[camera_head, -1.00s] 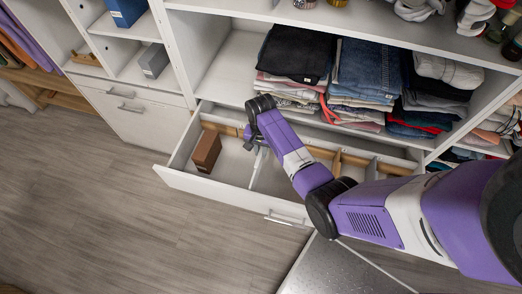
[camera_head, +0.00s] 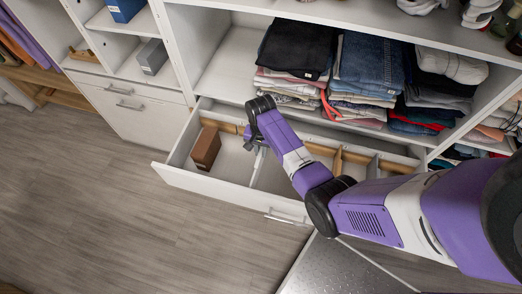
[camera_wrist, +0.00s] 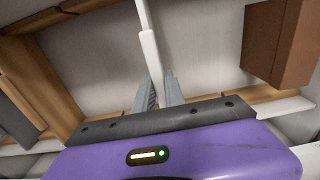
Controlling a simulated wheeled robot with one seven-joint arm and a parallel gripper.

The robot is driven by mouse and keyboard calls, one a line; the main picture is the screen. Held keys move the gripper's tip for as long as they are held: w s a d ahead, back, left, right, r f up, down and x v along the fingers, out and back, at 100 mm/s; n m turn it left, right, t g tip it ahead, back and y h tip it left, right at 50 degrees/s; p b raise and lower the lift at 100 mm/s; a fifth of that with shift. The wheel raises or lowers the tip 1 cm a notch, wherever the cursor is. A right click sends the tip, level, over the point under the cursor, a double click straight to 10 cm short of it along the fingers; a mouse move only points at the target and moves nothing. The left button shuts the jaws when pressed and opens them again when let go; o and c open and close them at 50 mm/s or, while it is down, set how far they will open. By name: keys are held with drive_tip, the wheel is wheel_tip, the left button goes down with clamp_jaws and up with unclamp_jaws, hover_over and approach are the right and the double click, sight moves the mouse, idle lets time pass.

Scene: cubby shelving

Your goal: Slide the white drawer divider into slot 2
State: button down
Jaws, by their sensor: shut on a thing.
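The white drawer divider (camera_wrist: 150,55) is a thin pale strip between the two grey fingers of my gripper (camera_wrist: 160,92) in the wrist view. My gripper is shut on it. In the head view my gripper (camera_head: 255,147) is inside the open white drawer (camera_head: 205,183), left of its middle, and the divider (camera_head: 257,168) runs from it toward the drawer front. Wooden slotted rails (camera_head: 322,150) run along the drawer's back. I cannot read slot numbers, and I cannot tell whether the divider's ends sit in a slot.
A brown box (camera_head: 206,148) stands in the drawer left of my gripper; it shows at the right in the wrist view (camera_wrist: 290,40). Folded clothes (camera_head: 365,75) fill the shelf above. The floor at left is clear.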

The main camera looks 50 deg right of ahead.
drive_tip(key=shift+f+b, duration=1.6)
drive_tip(key=shift+f, duration=0.6)
drive_tip(key=c, duration=1.3)
unclamp_jaws()
drive_tip(key=shift+r, duration=0.15)
wheel_tip(320, 180, up, 8)
drive_tip(key=shift+f, duration=0.2)
